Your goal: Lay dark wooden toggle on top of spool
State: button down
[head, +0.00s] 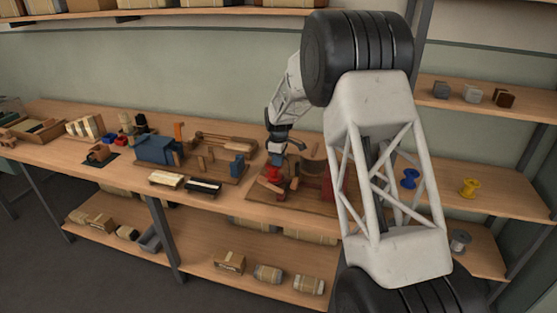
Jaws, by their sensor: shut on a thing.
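My gripper (278,158) is low over the wooden board (258,198) in the middle of the bench. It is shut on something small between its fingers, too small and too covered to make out. I cannot tell whether it is the dark wooden toggle, which I cannot pick out elsewhere. A red block-like fixture (275,180) stands just under the gripper. A brown round piece (312,152), possibly a spool, stands right of the gripper, partly hidden by my arm. A blue spool (410,179) and a yellow spool (469,188) stand on the right shelf, apart from the gripper.
Left of the gripper, a second board holds a blue block (155,149) and brown parts. Three cubes (472,94) sit on the upper right shelf. A grey spool (460,240) is lower right. My arm hides the board's right part.

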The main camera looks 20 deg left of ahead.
jog(key=shift+f, duration=0.1)
jog(key=c, duration=0.9)
grip_release()
jog(key=shift+c, duration=0.2)
jog(key=shift+r, duration=3.9)
